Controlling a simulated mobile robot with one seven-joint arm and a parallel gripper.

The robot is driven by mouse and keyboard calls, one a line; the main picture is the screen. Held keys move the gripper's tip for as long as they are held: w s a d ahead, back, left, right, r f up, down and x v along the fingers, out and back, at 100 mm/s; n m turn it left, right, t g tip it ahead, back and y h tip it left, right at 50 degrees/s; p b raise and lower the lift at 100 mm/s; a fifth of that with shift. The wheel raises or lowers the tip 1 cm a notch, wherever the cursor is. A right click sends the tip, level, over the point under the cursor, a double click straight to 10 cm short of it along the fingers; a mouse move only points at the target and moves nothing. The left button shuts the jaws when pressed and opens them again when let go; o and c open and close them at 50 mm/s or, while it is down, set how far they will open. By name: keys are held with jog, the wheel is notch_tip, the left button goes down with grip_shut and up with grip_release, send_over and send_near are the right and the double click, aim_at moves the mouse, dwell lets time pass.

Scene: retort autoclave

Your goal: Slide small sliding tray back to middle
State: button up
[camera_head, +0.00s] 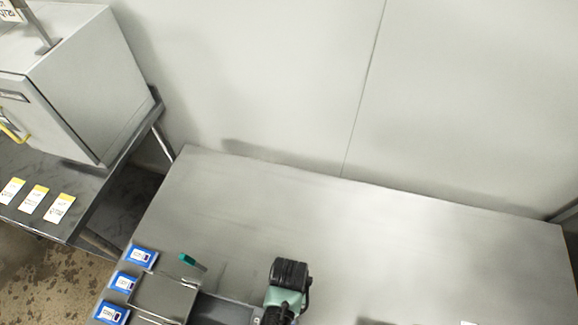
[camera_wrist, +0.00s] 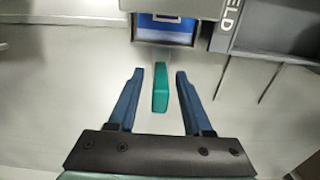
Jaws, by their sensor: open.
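The small sliding tray (camera_head: 163,297) is a grey metal piece at the lower left of the table in the head view, with a green handle (camera_head: 191,261) at its upper right. In the wrist view the green handle (camera_wrist: 161,88) stands between the two blue fingers of my gripper (camera_wrist: 160,72). The fingers are apart, with a gap on each side of the handle. A grey metal part, perhaps the tray, shows at the top of the wrist view. In the head view my arm is at bottom centre, and its fingertips cannot be made out.
Several blue labelled packs (camera_head: 124,282) line the table's left edge. A grey fixture with lettering (camera_wrist: 270,35) is at upper right in the wrist view. A grey box-shaped machine (camera_head: 75,80) and white-and-yellow cards (camera_head: 33,199) are on the left bench.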

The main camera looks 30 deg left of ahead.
grip_shut()
dwell(1.4)
